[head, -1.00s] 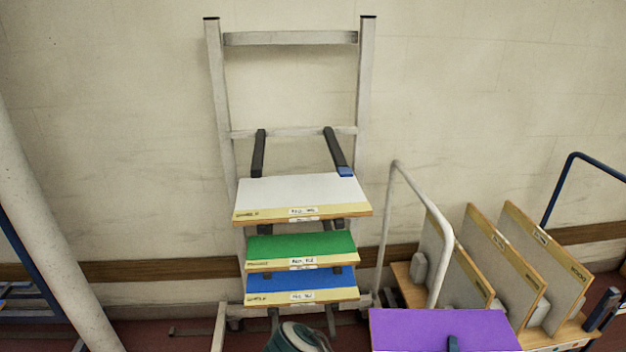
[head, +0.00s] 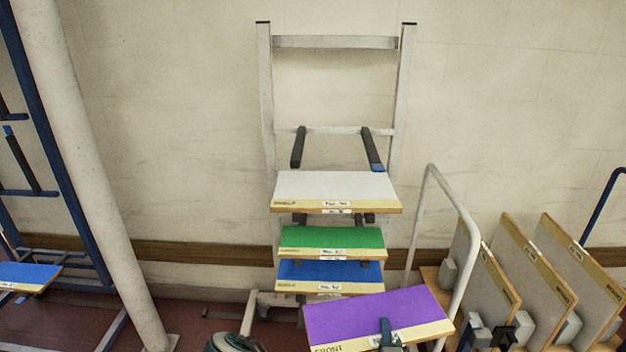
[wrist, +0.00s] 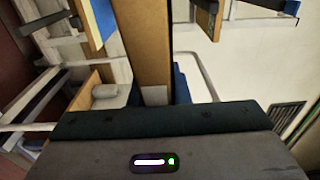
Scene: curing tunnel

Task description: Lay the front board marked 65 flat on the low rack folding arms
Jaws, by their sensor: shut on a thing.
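The board in my gripper (head: 386,328) is purple with a yellow front strip (head: 420,333) reading FRONT; I cannot read a number on it. My gripper is shut on its front edge and holds it tilted, low in front of the grey rack. The grey rack (head: 265,100) carries a white board (head: 335,186), a green board (head: 330,238) and a blue board (head: 325,271). Above the white board are two dark arms (head: 298,147) with nothing on them. I cannot tell which rack is the low one.
A blue rack (head: 50,130) stands at far left, with a blue board (head: 28,275) on it. A pale post (head: 90,180) stands between the racks. At right a cart with a white rail (head: 455,205) holds upright boards (head: 535,260). Floor between post and grey rack looks mostly clear.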

